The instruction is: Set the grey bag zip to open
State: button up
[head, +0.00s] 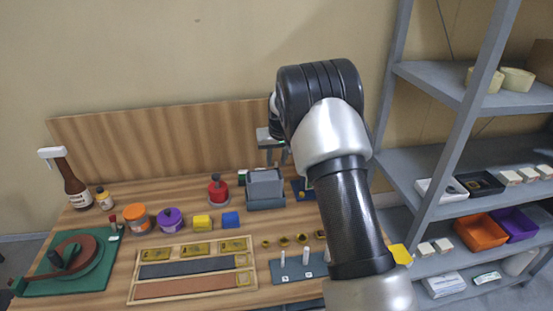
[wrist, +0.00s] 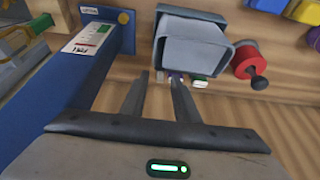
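A grey, box-shaped thing (head: 265,187), which seems to be the grey bag, stands at the back of the wooden table in the head view. It also shows at the top middle of the wrist view (wrist: 193,48). I cannot make out its zip or whether that is open. My gripper (wrist: 160,75) is open, with its two fingers apart and nothing held between them. Its fingertips point toward the near side of the grey thing in the wrist view. In the head view my gripper (head: 277,161) is above and behind the grey thing, partly hidden by my arm.
A red round thing with a dark knob (head: 218,190) stands left of the grey thing. A blue box (wrist: 75,85) is close on the left in the wrist view. A grey shelf rack (head: 452,147) stands right.

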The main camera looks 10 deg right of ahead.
grip_shut()
dwell(1.4)
